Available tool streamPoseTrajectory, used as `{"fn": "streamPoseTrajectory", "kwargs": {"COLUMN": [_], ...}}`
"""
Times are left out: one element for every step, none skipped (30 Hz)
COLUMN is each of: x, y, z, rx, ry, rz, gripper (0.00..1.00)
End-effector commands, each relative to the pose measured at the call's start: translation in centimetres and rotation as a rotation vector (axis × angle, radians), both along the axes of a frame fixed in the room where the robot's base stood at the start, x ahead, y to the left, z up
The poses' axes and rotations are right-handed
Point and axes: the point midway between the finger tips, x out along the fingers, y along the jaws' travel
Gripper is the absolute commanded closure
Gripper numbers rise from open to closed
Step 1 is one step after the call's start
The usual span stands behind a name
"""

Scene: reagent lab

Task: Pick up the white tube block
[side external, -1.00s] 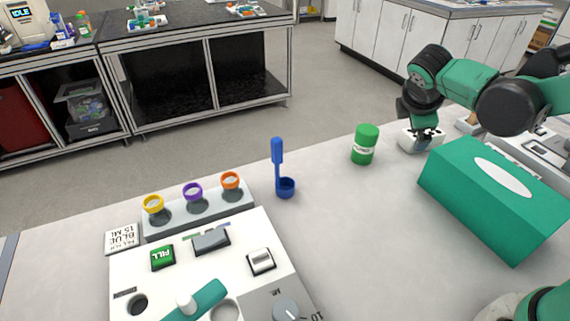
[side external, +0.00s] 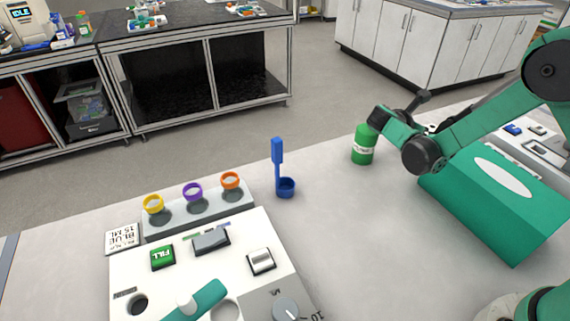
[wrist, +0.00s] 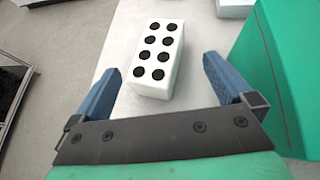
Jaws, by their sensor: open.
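The white tube block (wrist: 153,82), with two rows of round black holes on top, lies on the pale bench in the wrist view. My gripper (wrist: 161,66) is open, with one blue finger toward each side of the block. The block is beyond the fingertips, roughly centred between them, and nothing is held. In the side view my arm covers the place where the block stands, so the block and the fingertips cannot be made out there.
A green box (side external: 497,205) with a white oval stands close on the right, also in the wrist view (wrist: 262,80). A green canister (side external: 362,152) is to the left of my arm. A blue scoop (side external: 285,187) and a white dispenser (side external: 200,262) stand farther left. Bench between them is clear.

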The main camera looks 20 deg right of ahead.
Motion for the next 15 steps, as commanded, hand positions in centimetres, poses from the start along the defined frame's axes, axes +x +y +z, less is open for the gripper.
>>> {"fn": "streamPoseTrajectory", "kwargs": {"x": [0.1,0.1,0.3,0.4,0.5,0.7,0.8,1.0,1.1,1.1,1.2,1.2,1.3,1.3,1.3], "y": [-0.3,-0.5,-0.8,-1.2,-1.6,-2.1,-2.5,-2.9,-3.4,-3.8,-4.0,-4.3,-4.4,-4.5,-4.6], "z": [-0.2,-0.3,-0.5,-0.8,-1.0,-1.4,-1.7,-1.9,-2.2,-2.4,-2.5,-2.7,-2.7,-2.8,-2.8], "rx": [0.0,0.0,0.001,0.001,0.001,0.001,0.001,0.001,0.001,0.001,0.001,0.001,0.001,0.001,0.001], "ry": [0.0,-0.001,-0.001,-0.001,-0.001,-0.002,-0.001,-0.001,-0.002,-0.002,-0.002,-0.002,-0.002,-0.002,-0.001], "rz": [-0.001,0.0,0.0,-0.002,-0.003,-0.002,-0.003,-0.003,-0.002,-0.002,-0.002,-0.001,-0.001,0.0,0.0], "gripper": [0.0,0.0,0.0,0.0,0.0,0.0,0.0,0.0,0.0,0.0,0.0,0.0,0.0,0.0,0.0]}}
